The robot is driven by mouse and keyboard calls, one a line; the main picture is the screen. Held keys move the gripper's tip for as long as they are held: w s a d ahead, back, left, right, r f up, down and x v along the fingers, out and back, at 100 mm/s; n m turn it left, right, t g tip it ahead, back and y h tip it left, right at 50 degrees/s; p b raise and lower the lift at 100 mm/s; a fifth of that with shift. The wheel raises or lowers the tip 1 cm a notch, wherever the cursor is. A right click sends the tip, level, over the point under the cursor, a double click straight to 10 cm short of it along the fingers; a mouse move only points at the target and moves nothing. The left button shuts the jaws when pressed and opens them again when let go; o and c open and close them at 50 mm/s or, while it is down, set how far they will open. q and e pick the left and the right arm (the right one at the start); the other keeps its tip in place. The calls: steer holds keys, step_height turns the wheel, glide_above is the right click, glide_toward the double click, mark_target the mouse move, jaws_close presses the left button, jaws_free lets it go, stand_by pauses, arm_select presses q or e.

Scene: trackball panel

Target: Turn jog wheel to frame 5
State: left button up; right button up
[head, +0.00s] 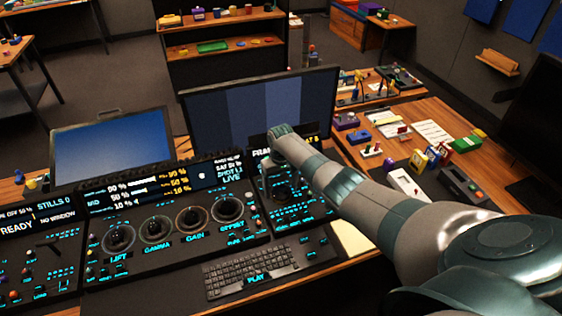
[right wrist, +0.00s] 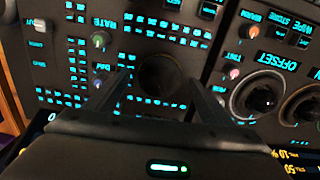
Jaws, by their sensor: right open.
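The jog wheel appears to be the dark round wheel (right wrist: 162,72) on the right-hand panel, seen in the right wrist view. My right gripper (right wrist: 160,80) is open, with one finger on each side of this wheel. I cannot tell whether the fingers touch it. In the head view my right gripper (head: 279,186) points down at the right-hand panel (head: 259,224), and the wheel is hard to make out there. The frame display (head: 260,154) behind it is partly hidden by my arm, so its number is not readable. My left gripper is not in view.
The middle panel (head: 172,258) holds several large trackballs with rings, the OFFSET one (head: 228,209) closest to my gripper. A keyboard (head: 250,270) lies in front. A dark monitor (head: 230,105) stands behind. Small knobs, such as the RATE knob (right wrist: 98,40), surround the wheel.

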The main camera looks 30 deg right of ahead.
mark_target(281, 192)
step_height(281, 192, up, 16)
steer(key=b, duration=0.3)
steer(key=shift+r, duration=0.2)
steer(key=shift+f, duration=0.15)
stand_by(0.4)
